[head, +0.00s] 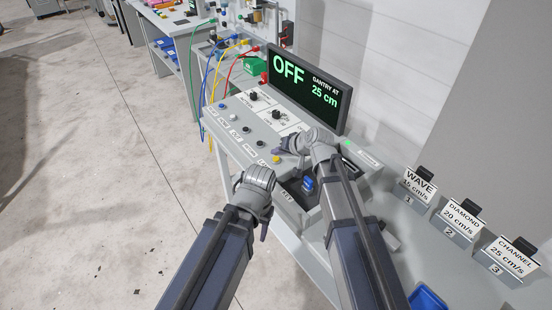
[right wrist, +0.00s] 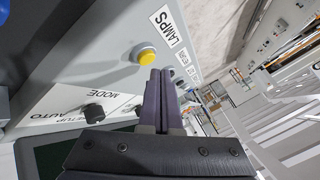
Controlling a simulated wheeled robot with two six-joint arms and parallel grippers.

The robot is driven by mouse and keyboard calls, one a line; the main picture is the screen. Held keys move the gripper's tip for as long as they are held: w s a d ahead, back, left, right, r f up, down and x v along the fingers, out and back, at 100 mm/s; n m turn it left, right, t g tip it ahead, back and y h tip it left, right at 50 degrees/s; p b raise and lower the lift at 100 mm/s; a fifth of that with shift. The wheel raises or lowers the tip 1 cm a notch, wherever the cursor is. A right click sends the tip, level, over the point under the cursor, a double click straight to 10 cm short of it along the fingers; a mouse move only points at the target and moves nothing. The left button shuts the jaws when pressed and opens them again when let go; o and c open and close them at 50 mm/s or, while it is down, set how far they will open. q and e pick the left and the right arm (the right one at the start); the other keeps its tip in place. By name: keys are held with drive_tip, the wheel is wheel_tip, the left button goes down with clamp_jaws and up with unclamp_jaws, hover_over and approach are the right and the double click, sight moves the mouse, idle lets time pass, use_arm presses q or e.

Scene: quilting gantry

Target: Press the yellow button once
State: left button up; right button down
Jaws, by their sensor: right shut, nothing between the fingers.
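The yellow button (head: 276,159) sits on the front part of the grey control panel (head: 232,118), near the LAMPS label. It also shows in the right wrist view (right wrist: 146,55), round and yellow in a pale collar. My right gripper (head: 284,150) is shut and empty, right beside the button. In the right wrist view its closed fingertips (right wrist: 160,72) are just below and right of the button; I cannot tell whether they touch it. My left gripper (head: 264,232) hangs in front of the panel, low and apart from it; its fingers are mostly hidden.
Other small buttons line the panel's front edge, with black knobs (head: 253,96) behind them. A display (head: 308,88) reads OFF, 25 cm. A blue item (head: 308,184) sits in a recess near my right arm. Labelled blocks (head: 417,186) stand at the right. Floor at left is clear.

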sight(278, 164)
drive_tip(key=shift+f, duration=0.1)
drive_tip(key=shift+f+b, duration=0.3)
drive_tip(key=shift+b, duration=0.15)
drive_tip(key=shift+f+b, duration=0.45)
drive_tip(key=shift+f, duration=0.05)
idle(0.7)
drive_tip(key=shift+r, duration=0.1)
drive_tip(key=shift+r+p, duration=0.85)
drive_tip(key=shift+p, duration=0.05)
wheel_tip(278, 164, up, 5)
drive_tip(key=p, duration=0.5)
